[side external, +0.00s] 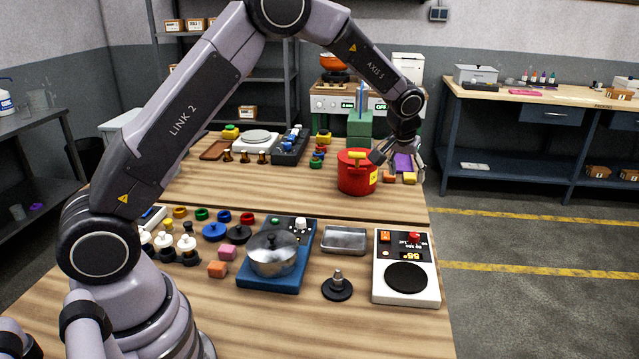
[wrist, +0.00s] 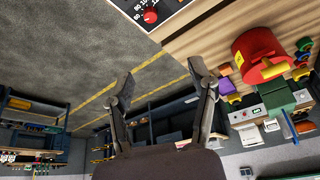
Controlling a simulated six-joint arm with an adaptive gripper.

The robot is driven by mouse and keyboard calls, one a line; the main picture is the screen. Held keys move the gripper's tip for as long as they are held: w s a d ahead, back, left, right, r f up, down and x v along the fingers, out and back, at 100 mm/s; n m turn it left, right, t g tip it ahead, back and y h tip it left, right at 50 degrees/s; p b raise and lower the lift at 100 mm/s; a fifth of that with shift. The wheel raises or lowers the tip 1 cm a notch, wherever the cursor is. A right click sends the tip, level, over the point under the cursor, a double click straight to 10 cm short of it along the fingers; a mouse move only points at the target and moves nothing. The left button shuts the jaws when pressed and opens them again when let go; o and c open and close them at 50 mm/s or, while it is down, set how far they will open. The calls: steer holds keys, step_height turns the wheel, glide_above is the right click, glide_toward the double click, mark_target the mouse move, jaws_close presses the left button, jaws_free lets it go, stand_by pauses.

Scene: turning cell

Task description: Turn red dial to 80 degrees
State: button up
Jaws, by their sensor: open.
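The red dial (side external: 414,237) sits on the sloped black panel of a white unit (side external: 379,287) at the right front of the table. The unit has a black round plate, an orange switch and small lit digits. The red dial also shows at the top of the wrist view (wrist: 150,17), with white scale marks around it. Its pointer angle is too small to read. My gripper (side external: 412,165) hangs over the table's right edge, behind and apart from the dial, near a red pot. In the wrist view my gripper (wrist: 160,70) is open, with nothing between its fingers.
The red pot (side external: 352,180) with a yellow handle stands left of my gripper. A blue unit (side external: 270,284) bearing a steel pot, a metal tray (side external: 345,239) and a black round base with a post (side external: 338,287) lie left of the white unit. Open floor lies right of the table.

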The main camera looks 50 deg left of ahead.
glide_toward(415, 235)
steer(key=x, duration=0.9)
steer(key=shift+f, duration=0.1)
steer(key=shift+c, duration=0.3)
jaws_close()
